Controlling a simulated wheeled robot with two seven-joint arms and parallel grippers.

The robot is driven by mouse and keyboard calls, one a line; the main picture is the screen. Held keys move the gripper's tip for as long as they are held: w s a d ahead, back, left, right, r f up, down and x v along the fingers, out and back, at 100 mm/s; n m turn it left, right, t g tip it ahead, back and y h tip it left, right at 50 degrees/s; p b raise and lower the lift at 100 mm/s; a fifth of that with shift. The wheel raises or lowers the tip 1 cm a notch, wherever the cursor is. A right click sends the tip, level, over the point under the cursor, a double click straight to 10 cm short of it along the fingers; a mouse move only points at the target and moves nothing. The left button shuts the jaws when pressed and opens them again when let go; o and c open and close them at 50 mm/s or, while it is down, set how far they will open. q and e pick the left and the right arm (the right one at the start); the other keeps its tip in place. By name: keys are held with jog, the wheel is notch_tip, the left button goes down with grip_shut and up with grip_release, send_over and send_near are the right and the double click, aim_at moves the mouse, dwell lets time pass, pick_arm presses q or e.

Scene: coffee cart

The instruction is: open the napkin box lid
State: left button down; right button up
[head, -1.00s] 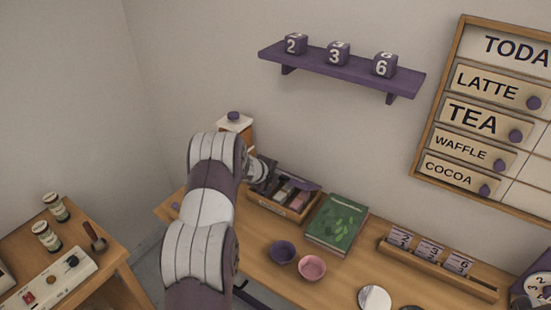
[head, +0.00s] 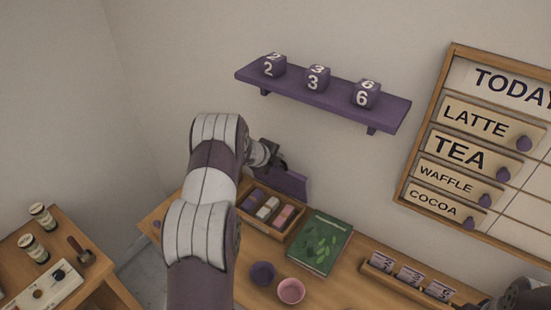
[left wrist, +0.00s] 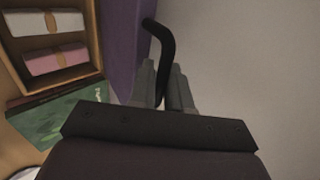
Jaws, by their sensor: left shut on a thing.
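The napkin box (head: 262,228) is a wooden tray on the table, with purple, white and pink napkins in its compartments. Its purple lid (head: 291,184) stands raised at the back of the box, and the inside is exposed. In the left wrist view the lid (left wrist: 122,40) is beside the box, with a black curved handle (left wrist: 168,45) on it. My left gripper (head: 271,158) is behind and above the box. Its fingers (left wrist: 166,85) are shut on the handle. A dark part of my right arm shows at the lower right corner; its jaws are not clear.
A green book (head: 320,243) lies right of the box. A purple bowl (head: 262,273) and a pink bowl (head: 291,290) stand in front. A card rack (head: 398,285) is further right. A purple shelf (head: 325,98) with number cubes hangs above.

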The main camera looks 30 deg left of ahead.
pick_arm(q)
jog(key=shift+w, duration=0.2)
dwell(0.3)
jog(key=c, duration=1.3)
grip_release()
jog(key=shift+r, duration=0.1)
jog(key=shift+s+r, duration=0.2)
jog(key=shift+s, duration=0.1)
jog(key=b+v, duration=0.2)
jog(key=v, duration=1)
